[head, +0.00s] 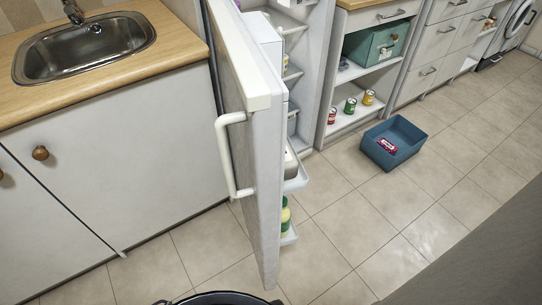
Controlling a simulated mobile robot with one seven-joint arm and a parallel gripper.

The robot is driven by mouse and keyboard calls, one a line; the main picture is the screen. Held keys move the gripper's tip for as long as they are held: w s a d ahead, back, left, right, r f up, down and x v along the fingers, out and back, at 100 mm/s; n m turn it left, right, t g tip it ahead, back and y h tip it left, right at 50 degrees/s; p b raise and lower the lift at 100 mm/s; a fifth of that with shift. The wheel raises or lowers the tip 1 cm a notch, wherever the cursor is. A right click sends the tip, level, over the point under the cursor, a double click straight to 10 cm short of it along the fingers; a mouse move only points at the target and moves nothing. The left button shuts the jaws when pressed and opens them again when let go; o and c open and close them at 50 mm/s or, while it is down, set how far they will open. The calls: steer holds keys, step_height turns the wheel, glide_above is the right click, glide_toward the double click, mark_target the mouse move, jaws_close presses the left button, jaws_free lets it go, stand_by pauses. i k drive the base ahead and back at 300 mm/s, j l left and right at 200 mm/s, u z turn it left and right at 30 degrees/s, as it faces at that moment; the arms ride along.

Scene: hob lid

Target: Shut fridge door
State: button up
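The fridge door (253,140) stands wide open in the head view, its edge pointing toward me. Its white bar handle (228,155) is on the left face of the door. The door's inner shelves, on the right side, hold items, including a green and yellow bottle (286,213) low down. The fridge body (307,60) is behind the door, partly hidden by it, with white shelves inside. My gripper is not in view.
A counter (100,58) with a sink (85,47) and cabinets stands left. A blue bin (394,142) holding a red item (387,146) sits on the tiled floor at right. Open shelves (365,85) with cans stand behind it.

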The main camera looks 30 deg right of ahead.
mark_target(248, 50)
steer(key=i+j+z, duration=0.1)
steer(key=j+z, duration=0.3)
steer(key=i+j+z, duration=0.1)
steer(key=j+z, duration=0.3)
steer(key=k+l+u, duration=0.35)
steer(key=k+l, duration=0.45)
steer(key=l, duration=0.1)
